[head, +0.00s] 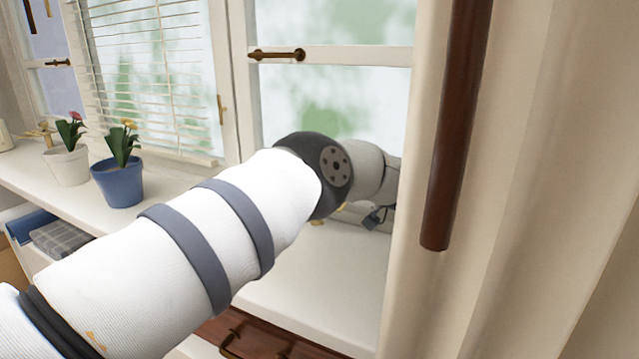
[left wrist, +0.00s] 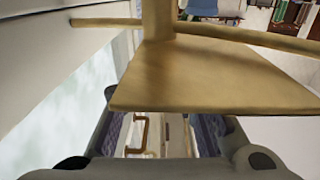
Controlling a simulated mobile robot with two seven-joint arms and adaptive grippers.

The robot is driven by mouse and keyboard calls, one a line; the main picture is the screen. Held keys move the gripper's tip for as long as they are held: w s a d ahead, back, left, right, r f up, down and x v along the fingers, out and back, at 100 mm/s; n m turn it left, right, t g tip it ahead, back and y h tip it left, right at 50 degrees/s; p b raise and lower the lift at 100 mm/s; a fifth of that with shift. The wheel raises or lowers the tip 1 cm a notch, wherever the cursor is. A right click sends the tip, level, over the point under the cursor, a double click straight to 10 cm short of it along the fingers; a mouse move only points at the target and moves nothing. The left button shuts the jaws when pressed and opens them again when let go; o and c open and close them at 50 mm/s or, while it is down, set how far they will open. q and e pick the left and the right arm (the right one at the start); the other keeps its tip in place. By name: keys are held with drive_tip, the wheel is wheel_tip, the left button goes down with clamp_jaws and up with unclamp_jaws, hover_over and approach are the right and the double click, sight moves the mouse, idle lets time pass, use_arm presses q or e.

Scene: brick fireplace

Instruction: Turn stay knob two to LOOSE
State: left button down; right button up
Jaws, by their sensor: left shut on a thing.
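My left arm crosses the head view to the lower part of the window. My left gripper (head: 375,217) is small and dark there, close above the sill, and partly covered by my own wrist. In the left wrist view a large brass-coloured stay knob (left wrist: 215,75) with a flat flared end fills the middle, with a thin brass bar (left wrist: 265,40) behind it. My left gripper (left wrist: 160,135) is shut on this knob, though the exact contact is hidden. Whether the knob stands at LOOSE cannot be read. My right gripper is not in view.
A beige curtain (head: 540,150) and a dark wooden rod (head: 455,130) hang close to the right of the gripper. A blue pot (head: 119,186) and a white pot (head: 67,166) with flowers stand on the sill at left. The sill (head: 305,285) below my wrist is bare.

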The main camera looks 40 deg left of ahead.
use_arm(q)
drive_tip(key=shift+n+g, duration=0.4)
drive_tip(key=shift+g, duration=0.2)
drive_tip(key=c, duration=1.2)
unclamp_jaws()
drive_tip(key=shift+a, duration=0.15)
drive_tip(key=shift+r, duration=0.1)
wheel_tip(320, 180, up, 10)
drive_tip(key=shift+f, duration=0.1)
